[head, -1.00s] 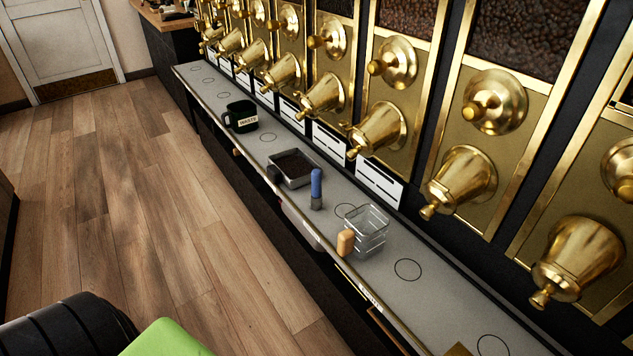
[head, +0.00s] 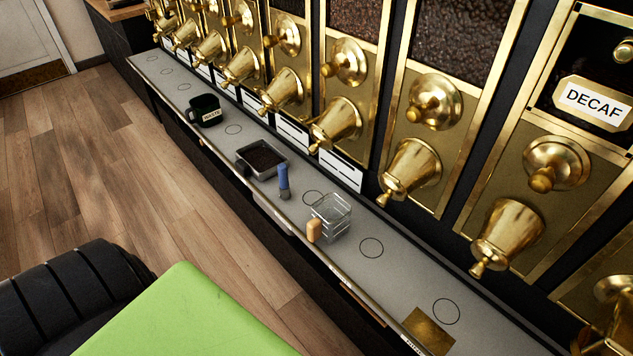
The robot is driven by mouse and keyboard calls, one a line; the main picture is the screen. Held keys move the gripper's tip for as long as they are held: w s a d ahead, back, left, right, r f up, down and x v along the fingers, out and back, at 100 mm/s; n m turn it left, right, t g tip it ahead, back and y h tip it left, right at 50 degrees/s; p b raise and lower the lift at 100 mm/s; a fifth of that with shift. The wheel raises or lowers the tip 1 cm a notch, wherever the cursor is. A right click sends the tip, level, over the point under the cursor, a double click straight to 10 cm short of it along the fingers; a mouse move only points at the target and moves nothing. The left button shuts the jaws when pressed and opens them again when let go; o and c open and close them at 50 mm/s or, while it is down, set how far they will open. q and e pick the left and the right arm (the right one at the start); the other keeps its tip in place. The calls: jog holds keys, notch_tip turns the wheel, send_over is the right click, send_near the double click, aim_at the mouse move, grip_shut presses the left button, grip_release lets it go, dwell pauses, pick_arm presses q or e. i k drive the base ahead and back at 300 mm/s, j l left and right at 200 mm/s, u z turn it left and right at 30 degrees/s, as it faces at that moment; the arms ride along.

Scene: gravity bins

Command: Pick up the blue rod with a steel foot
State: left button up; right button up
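The blue rod with a steel foot (head: 283,180) stands upright on the grey counter (head: 300,213). Its upper part is blue and its foot is grey metal. It stands between a dark-filled metal tray (head: 264,158) on its left and a clear square container with a wooden handle (head: 332,217) on its right. Neither of my grippers shows in the head view.
A dark mug with a label (head: 205,111) stands farther left on the counter. Brass dispensers (head: 410,170) line the wall behind. Black circles mark bare counter spots, and a brass plate (head: 428,331) lies at the near right. Wooden floor (head: 130,180) is open at left.

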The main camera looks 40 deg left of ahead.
aim_at(284, 185)
jog(key=j+z, duration=0.8)
jog(key=k+j+z, duration=0.2)
jog(key=j+z, duration=0.2)
